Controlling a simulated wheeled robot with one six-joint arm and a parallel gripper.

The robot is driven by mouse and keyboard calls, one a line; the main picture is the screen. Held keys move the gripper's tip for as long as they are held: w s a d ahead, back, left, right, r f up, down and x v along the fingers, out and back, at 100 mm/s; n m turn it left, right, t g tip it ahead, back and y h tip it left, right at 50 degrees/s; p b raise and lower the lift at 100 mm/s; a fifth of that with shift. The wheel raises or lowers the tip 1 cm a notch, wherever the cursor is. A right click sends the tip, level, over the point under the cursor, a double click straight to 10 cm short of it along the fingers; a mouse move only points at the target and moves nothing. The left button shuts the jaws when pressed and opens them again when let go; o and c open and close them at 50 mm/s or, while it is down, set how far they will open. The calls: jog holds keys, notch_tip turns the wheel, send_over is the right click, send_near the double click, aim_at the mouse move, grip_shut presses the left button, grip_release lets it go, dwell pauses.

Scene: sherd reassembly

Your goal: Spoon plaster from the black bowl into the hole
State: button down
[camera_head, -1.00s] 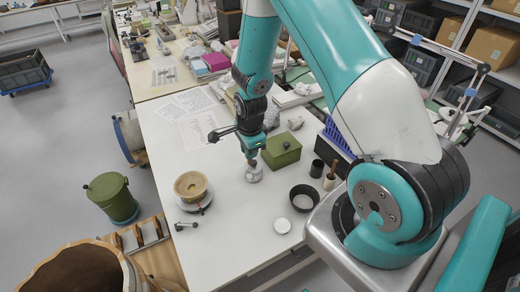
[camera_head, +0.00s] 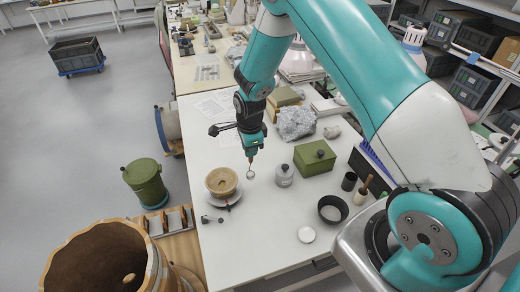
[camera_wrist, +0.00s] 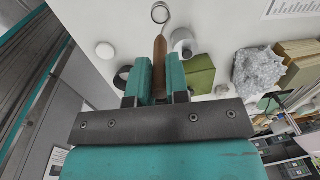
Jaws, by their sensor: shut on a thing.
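My gripper (camera_head: 252,150) is shut on a spoon. Its brown handle (camera_wrist: 160,62) points away from the jaws in the wrist view, and its round, pale head (camera_head: 251,174) hangs above the white table. I cannot tell whether plaster is in it. The black bowl (camera_head: 333,208) stands to the right and nearer; in the wrist view it is partly hidden (camera_wrist: 121,76). A tan pot (camera_head: 221,181) sits on a pale round stand just left of the spoon. Its inside is too small to show a hole clearly.
A grey-white jar (camera_head: 284,176) stands right of the spoon, beside a green box (camera_head: 314,159). A white disc (camera_head: 306,235) lies left of the black bowl. The table between pot and black bowl is mostly clear.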

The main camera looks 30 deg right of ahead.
aim_at(254, 177)
jog(key=w+a+f+b, duration=0.2)
jog(key=w+a+b, duration=0.1)
jog(key=w+a, duration=0.6)
jog(key=s+d+f+t+y+b, duration=0.3)
jog(key=b, duration=0.4)
jog(key=s+d+f+t+y+b, duration=0.3)
jog(key=f+b, duration=0.1)
jog(key=b, duration=0.3)
jog(key=s+d+f+t+y+b, duration=0.2)
jog(key=d+f+y+b, duration=0.1)
jog(key=b, duration=0.4)
jog(key=shift+s+d+f+m+t+y, duration=0.3)
jog(key=shift+s+f+m+t, duration=0.1)
jog(key=shift+f, duration=0.05)
jog(key=shift+s+d+f+y+b, duration=0.15)
jog(key=shift+y+b, duration=0.15)
jog(key=shift+b, duration=0.55)
jog(key=shift+t, duration=0.3)
jog(key=shift+r, duration=0.2)
dwell(0.4)
